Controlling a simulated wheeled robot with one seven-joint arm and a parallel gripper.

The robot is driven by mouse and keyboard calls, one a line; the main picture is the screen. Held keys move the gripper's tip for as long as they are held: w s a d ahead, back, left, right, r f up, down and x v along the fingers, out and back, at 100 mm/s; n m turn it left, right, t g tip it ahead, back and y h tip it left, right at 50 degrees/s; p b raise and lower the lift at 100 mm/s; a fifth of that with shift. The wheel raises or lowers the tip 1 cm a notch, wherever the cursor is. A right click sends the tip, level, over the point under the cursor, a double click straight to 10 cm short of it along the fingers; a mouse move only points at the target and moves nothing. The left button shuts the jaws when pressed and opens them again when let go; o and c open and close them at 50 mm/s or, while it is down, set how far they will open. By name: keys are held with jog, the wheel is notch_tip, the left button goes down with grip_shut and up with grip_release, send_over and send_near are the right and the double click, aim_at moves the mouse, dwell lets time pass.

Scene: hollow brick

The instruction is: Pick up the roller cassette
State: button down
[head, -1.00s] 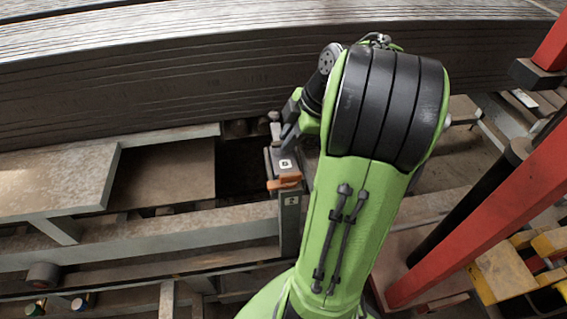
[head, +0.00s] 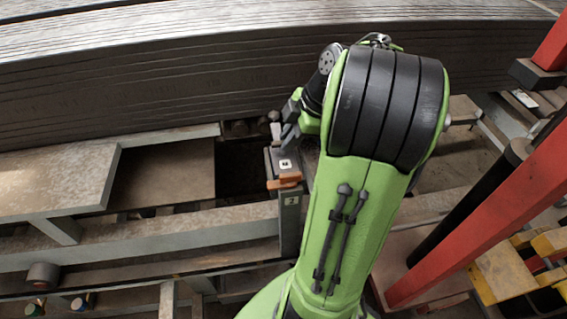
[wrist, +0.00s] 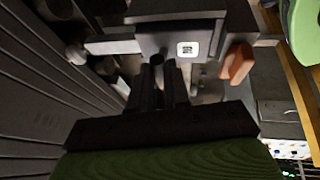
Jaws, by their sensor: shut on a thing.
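The roller cassette (head: 273,162) is a grey block with a white square marker on top and an orange tab (head: 284,184) at its near end. It sits on the frame left of my arm, beside a dark gap. In the wrist view the cassette (wrist: 150,43) lies across the top, with the orange tab (wrist: 237,63) at its right. My gripper (wrist: 166,72) is shut on the cassette, its two dark fingers close together at the cassette's edge. In the head view my arm hides most of the gripper, and the cassette's underside is hidden.
A tall stack of grey sheets (head: 150,90) runs along the back, close behind the cassette. A grey post (head: 290,220) stands just below it. A pale plate (head: 55,180) lies left. A red beam (head: 480,210) slopes at the right, near yellow parts (head: 505,272).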

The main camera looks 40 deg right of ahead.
dwell(0.3)
notch_tip(320, 180, up, 28)
jog(key=p, duration=1.6)
